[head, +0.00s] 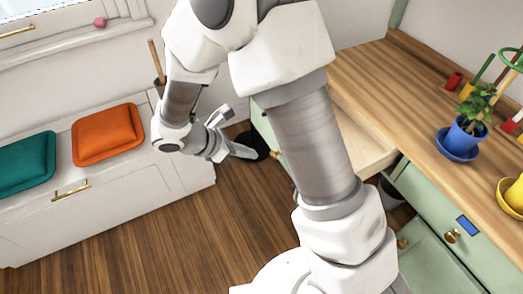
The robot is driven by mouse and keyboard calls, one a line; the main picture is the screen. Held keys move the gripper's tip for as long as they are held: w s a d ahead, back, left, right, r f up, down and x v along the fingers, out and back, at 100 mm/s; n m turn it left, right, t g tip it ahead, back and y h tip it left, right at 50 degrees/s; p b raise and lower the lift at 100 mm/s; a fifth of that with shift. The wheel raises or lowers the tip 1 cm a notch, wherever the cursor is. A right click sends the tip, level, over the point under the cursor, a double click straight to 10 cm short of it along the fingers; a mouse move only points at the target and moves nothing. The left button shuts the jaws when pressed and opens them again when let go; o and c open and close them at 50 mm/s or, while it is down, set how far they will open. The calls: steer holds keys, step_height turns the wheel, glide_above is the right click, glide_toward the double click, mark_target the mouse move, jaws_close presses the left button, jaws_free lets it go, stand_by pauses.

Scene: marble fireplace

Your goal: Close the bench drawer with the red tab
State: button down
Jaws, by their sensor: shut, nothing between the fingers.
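The workbench (375,75) with a wooden top and pale green fronts runs along the right. A drawer (370,152) with a pale wood inside stands pulled out below the top. My own arm hides most of it. A strip of its green front (264,124) and a brass knob (276,154) show left of my arm. I see no red tab; it may be hidden. A closed drawer with a blue tab (467,226) is at the lower right. My gripper (247,152) is shut and empty, just left of the brass knob; I cannot tell if it touches.
A potted plant in a blue pot (464,136) and a yellow pot (514,192) stand on the bench top. A white seat with a teal cushion (24,164) and an orange cushion (107,134) is at the left. Wooden floor (190,225) lies clear between.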

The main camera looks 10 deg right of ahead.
steer(key=d+r+b+x, duration=0.2)
steer(key=b+x, duration=0.1)
steer(key=x, duration=0.8)
steer(key=shift+w+d+f, duration=0.2)
steer(key=shift+w+f, duration=0.05)
steer(key=shift+w, duration=0.1)
steer(key=w+d, duration=0.4)
steer(key=d, duration=0.9)
steer(key=w+d, duration=0.5)
steer(key=d, duration=0.9)
steer(key=shift+d, duration=0.3)
steer(key=shift+d+r, duration=0.1)
steer(key=shift+r, duration=0.1)
